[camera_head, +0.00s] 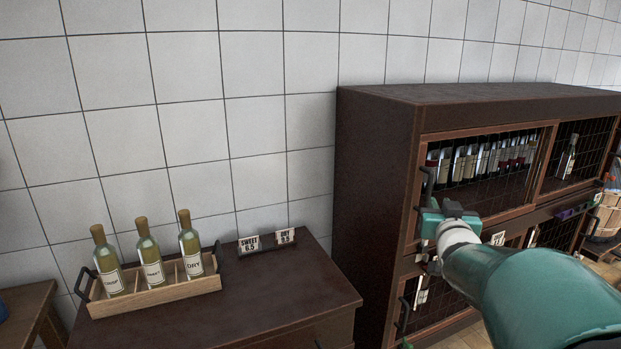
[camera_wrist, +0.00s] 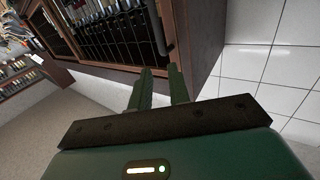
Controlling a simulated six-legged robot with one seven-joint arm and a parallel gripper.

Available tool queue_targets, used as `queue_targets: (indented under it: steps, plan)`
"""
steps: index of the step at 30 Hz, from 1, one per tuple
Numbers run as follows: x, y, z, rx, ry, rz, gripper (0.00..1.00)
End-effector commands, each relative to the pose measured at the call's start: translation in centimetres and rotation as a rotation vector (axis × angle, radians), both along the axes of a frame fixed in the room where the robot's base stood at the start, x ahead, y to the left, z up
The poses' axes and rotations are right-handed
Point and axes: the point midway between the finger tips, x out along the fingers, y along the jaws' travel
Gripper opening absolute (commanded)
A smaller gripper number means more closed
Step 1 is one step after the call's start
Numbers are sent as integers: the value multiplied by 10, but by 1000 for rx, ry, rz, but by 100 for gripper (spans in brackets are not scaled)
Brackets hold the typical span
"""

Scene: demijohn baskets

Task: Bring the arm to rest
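My arm reaches in from the lower right of the head view. My gripper (camera_head: 436,222) is in front of the left edge of the dark wooden wine cabinet (camera_head: 375,200). In the wrist view the two fingers of my gripper (camera_wrist: 160,72) stand a little apart, with nothing seen between them. A dark curved door handle (camera_wrist: 158,28) lies just beyond the fingertips; I cannot tell whether they touch it. The same handle (camera_head: 427,186) shows beside my gripper in the head view. The mesh doors of the cabinet look shut.
A low dark cabinet (camera_head: 270,285) stands left of the wine cabinet. A tiled wall is behind. A basket (camera_head: 606,215) stands at the far right.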

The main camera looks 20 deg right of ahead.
Motion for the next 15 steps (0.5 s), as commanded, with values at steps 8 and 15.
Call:
queue_targets:
  steps: [8,15]
  plan:
    - [-4,51,-9,68,125,38,18]
    - [-48,167,-46,192,452,161,18]
